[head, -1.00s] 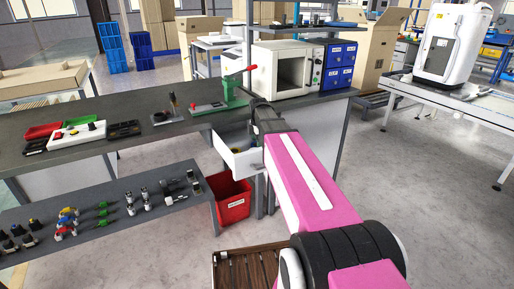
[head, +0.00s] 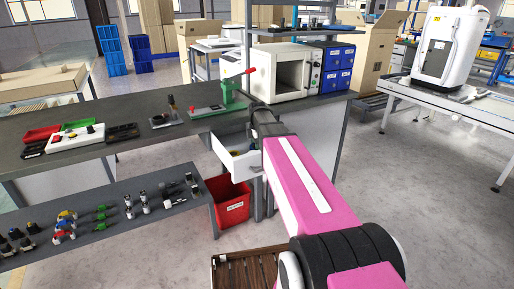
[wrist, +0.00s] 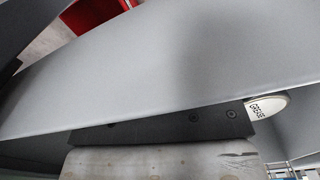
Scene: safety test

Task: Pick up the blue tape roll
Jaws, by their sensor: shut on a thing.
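An open white drawer (head: 245,166) sticks out from under the grey workbench. Small yellow and dark items show inside it, and I cannot make out a blue tape roll among them. My gripper (head: 262,118) is at the drawer's right side, and its fingertips are hidden behind my pink arm. In the wrist view a large pale grey surface, perhaps a drawer wall, fills most of the picture very close up. Below it lie a black bolted part and a scuffed pale block. My gripper is shut, and what it holds is hidden.
A white tag reading GREASE (wrist: 267,107) is beside the black part. A red bin (head: 231,203) stands on the floor below the drawer. A green press (head: 232,92) and a white oven (head: 283,72) stand on the bench. A lower shelf (head: 110,225) holds several small parts.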

